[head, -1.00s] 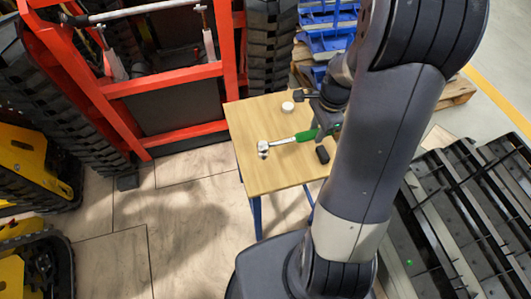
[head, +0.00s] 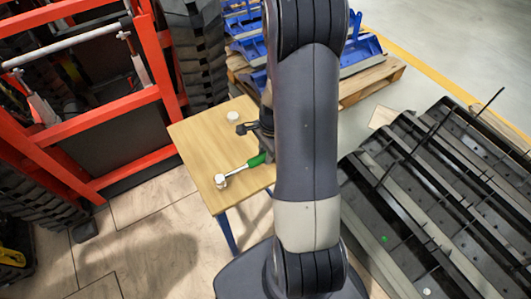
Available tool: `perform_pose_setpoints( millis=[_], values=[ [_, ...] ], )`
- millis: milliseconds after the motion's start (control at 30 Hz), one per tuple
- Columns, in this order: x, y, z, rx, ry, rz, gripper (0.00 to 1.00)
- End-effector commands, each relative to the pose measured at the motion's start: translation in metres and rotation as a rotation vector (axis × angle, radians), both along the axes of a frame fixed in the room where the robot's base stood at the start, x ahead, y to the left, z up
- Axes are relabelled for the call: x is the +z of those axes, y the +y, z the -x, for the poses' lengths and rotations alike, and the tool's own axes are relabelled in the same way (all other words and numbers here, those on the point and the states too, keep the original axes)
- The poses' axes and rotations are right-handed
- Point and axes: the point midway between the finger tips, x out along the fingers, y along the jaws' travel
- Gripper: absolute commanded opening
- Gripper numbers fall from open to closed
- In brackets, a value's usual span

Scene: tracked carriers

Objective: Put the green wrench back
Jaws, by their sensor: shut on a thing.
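The green wrench (head: 256,161) has a green handle, a bright metal shaft and a chunky metal head pointing to the lower left. It is at the right part of a light wooden table (head: 200,135); I cannot tell whether it touches the top or is just above it. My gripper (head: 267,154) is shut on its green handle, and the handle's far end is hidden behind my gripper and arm. My arm stands upright across the middle of the view and covers the table's right side.
A small white round thing (head: 233,116) is at the table's back. A red frame (head: 120,105) with black tracks stands at left. Blue parts on a wooden pallet (head: 372,77) are behind. Black ribbed panels (head: 440,190) lie at right. Bare floor shows at front left.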

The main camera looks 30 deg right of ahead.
Motion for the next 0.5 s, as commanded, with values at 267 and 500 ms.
perform_pose_setpoints(
  millis=[267, 500],
  values=[
    [0.0001, 0.0002, 0.0000, 0.000, 0.000, 0.000, 0.37],
    [0.0002, 0.0002, 0.0000, 0.000, 0.000, 0.000, 0.48]
  ],
)
